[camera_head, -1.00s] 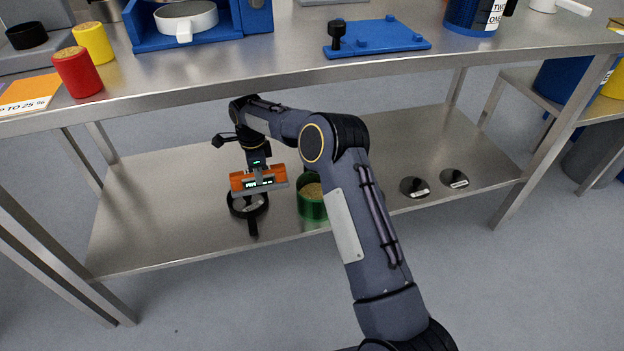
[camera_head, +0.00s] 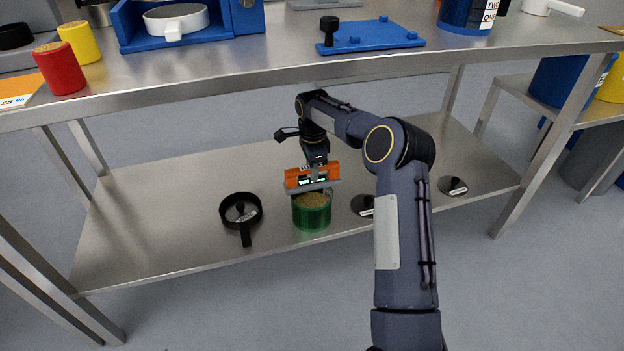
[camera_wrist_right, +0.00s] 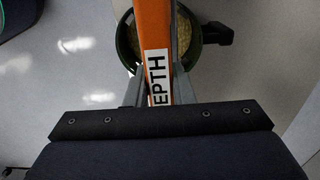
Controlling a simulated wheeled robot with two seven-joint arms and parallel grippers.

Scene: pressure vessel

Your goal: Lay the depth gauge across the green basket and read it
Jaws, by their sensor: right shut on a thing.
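The basket stands on the lower shelf with grainy tan contents. In the right wrist view the gauge (camera_wrist_right: 155,30) shows the letters "EPTH" and crosses above the basket (camera_wrist_right: 126,42), whose dark handle points right. I cannot tell whether the gauge touches the rim. The display is too small to read. My left gripper is not in view.
On the lower shelf (camera_head: 150,220), a black-handled round pan (camera_head: 226,220) stands left of the basket. Two dark discs (camera_head: 453,186) (camera_head: 363,205) lie to the right. The table top (camera_head: 250,75) overhangs the shelf. The shelf's left part is clear.

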